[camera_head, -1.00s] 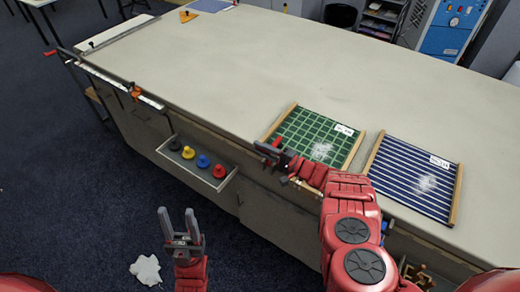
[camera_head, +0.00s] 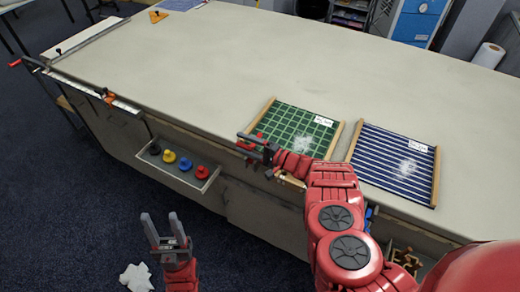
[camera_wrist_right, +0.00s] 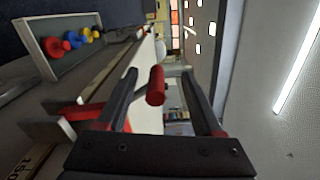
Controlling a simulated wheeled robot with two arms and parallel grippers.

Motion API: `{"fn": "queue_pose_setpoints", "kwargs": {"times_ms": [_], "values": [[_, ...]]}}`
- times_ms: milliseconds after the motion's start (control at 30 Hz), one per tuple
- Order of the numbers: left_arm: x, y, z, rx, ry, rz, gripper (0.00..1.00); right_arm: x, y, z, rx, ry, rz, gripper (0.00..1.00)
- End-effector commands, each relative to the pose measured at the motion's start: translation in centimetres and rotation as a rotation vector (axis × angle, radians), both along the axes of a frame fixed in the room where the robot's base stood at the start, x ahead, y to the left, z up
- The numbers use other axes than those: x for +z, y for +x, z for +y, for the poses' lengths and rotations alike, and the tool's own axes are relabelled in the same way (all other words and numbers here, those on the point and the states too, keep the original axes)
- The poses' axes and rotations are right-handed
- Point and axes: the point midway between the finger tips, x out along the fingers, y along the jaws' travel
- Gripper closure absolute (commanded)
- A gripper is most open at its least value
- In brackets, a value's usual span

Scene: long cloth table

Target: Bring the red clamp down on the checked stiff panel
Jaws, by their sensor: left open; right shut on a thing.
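The checked stiff panel (camera_head: 308,124) is green with a pale grid, a wooden rail on either side, a label and a white powdery patch. It lies at the table's front edge. My right gripper (camera_head: 246,141) is at the panel's near left corner, shut on the red clamp. The clamp's red handle (camera_wrist_right: 156,85) shows between the fingers in the right wrist view. The rest of the clamp is mostly hidden, so I cannot tell if it touches the panel. My left gripper (camera_head: 162,218) is open and empty over the floor, in front of the table.
A blue striped panel (camera_head: 393,165) with wooden rails lies to the right. A shallow tray (camera_head: 178,180) on the table's front holds black, yellow, blue and red knobs. An orange clamp (camera_head: 108,97) sits at the left edge.

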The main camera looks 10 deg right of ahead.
Motion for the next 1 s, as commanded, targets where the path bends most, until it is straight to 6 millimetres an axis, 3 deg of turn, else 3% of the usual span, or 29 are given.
{"fn": "queue_pose_setpoints", "kwargs": {"times_ms": [33, 167, 600, 800, 1000], "values": [[-0.1, 0.0, 0.0, 0.0, 0.0, 0.0, 0.5, 0.3, 0.3, -1.5, -0.025, 0.001, -0.007, 0.48], [-0.3, 0.0, 0.0, 0.0, 0.0, 0.0, 0.5, 0.5, -1.0, -3.4, -0.03, 0.002, -0.008, 0.48], [-0.9, 0.0, 0.0, 0.0, 0.0, 0.0, 0.5, 0.4, -7.8, -11.8, -0.01, -0.001, -0.007, 0.48], [-1.0, 0.0, 0.0, 0.0, 0.0, 0.0, 0.5, 0.4, -9.2, -13.4, -0.002, -0.002, -0.006, 0.48], [-1.0, 0.0, 0.0, 0.0, 0.0, 0.0, 0.5, 0.4, -9.6, -13.7, 0.001, -0.001, -0.004, 0.48]]}}
